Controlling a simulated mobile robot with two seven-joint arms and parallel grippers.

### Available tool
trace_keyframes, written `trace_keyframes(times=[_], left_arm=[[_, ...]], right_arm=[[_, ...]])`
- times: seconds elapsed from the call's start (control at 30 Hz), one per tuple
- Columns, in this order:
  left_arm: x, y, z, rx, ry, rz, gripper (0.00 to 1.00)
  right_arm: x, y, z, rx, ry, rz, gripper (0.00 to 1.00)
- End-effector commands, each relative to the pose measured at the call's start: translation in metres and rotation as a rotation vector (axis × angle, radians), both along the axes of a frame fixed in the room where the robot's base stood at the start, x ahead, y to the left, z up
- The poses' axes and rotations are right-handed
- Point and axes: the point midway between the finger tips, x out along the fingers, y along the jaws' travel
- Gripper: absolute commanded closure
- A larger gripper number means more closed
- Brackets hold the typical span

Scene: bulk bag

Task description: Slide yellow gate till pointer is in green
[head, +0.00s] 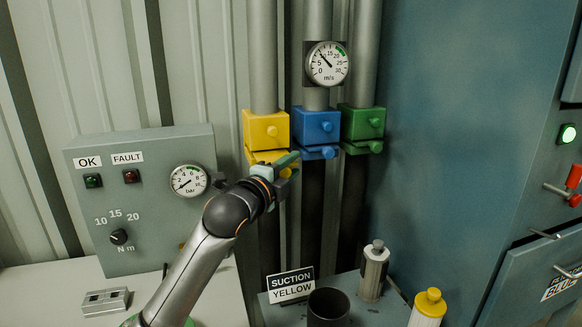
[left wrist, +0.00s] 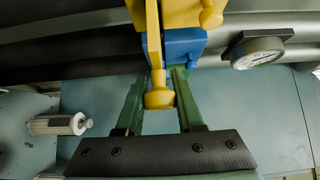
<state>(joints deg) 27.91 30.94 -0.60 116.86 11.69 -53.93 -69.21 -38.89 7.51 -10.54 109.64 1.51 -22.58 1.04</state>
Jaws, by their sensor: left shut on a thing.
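The yellow gate (head: 265,129) sits on the left one of three grey pipes in the head view, with its lower yellow part (head: 258,156) just below. My left gripper (head: 286,163) is at this lower part, partly covering it. In the left wrist view its two green fingers (left wrist: 167,88) are shut on the yellow gate's handle (left wrist: 159,98). The round m/s gauge (head: 327,64) is on the middle pipe. Its pointer leans up and left, outside the green band at the upper right. My right gripper is not in view.
The blue gate (head: 316,126) and green gate (head: 362,123) stand close to the right of the yellow one. A grey control box (head: 144,239) with a bar gauge is at left. A SUCTION YELLOW sign (head: 291,284), dark cup (head: 328,308) and canisters stand below.

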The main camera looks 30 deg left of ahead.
Motion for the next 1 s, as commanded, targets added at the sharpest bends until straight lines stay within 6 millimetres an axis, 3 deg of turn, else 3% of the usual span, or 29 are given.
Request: trace_keyframes(times=[0.87, 1.0], left_arm=[[0.0, 0.001, 0.0, 0.001, 0.001, 0.001, 1.0], [0.01, 0.01, 0.002, 0.005, 0.004, 0.002, 1.0]], right_arm=[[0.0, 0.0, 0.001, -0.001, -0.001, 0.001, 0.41], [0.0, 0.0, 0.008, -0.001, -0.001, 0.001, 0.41]])
